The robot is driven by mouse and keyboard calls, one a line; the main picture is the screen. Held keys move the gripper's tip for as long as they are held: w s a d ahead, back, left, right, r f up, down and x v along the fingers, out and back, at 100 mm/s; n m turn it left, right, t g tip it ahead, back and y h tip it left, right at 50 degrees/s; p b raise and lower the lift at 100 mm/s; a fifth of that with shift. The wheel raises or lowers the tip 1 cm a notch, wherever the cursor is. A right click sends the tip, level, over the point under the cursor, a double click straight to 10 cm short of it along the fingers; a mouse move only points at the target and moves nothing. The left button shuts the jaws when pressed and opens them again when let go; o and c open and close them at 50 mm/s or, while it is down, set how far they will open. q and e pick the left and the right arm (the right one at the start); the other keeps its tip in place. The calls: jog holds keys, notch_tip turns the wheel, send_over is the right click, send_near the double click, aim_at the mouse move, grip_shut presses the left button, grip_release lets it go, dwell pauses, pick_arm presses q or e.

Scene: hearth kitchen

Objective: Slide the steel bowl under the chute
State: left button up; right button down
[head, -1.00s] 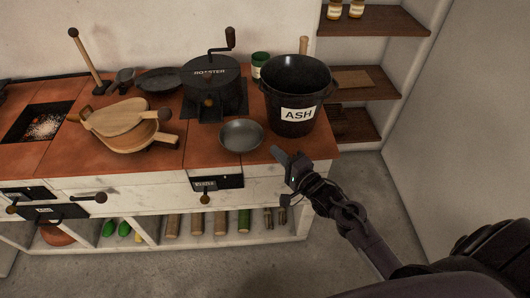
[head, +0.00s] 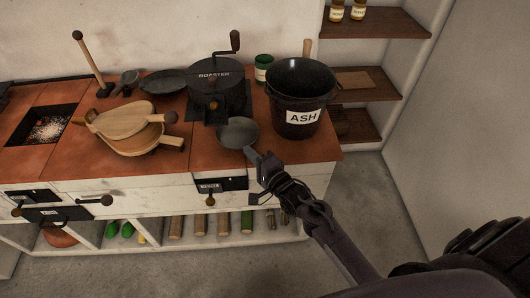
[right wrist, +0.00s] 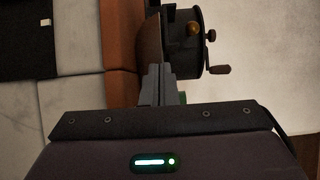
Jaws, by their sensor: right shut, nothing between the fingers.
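The steel bowl (head: 238,132) is a dark, shallow round bowl on the red-brown counter, just in front of the roaster (head: 216,84). The roaster is a black drum with a crank on top. A dark spout-like part with a brass knob (head: 210,106) is at its front, close above the bowl's far rim; I take this for the chute. My right gripper (head: 257,158) is shut and empty, its tips at the bowl's near right rim, seemingly touching it. In the right wrist view the bowl (right wrist: 150,42) shows beyond the fingertips (right wrist: 157,72). My left gripper is out of view.
A black ash bucket (head: 303,92) stands close right of the bowl and roaster. Wooden bellows (head: 128,124) lie to the left, with clear counter between. A small drawer front (head: 222,185) is below the counter edge. A green can (head: 263,68) stands behind.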

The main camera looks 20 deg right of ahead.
aim_at(236, 148)
jog(key=a, duration=0.1)
jog(key=w+a, duration=0.1)
jog(key=a, duration=0.1)
jog(key=shift+w+a, duration=0.2)
jog(key=shift+w, duration=0.15)
jog(key=shift+s+d, duration=0.15)
jog(key=shift+d, duration=0.2)
jog(key=shift+a, duration=0.15)
dwell(0.4)
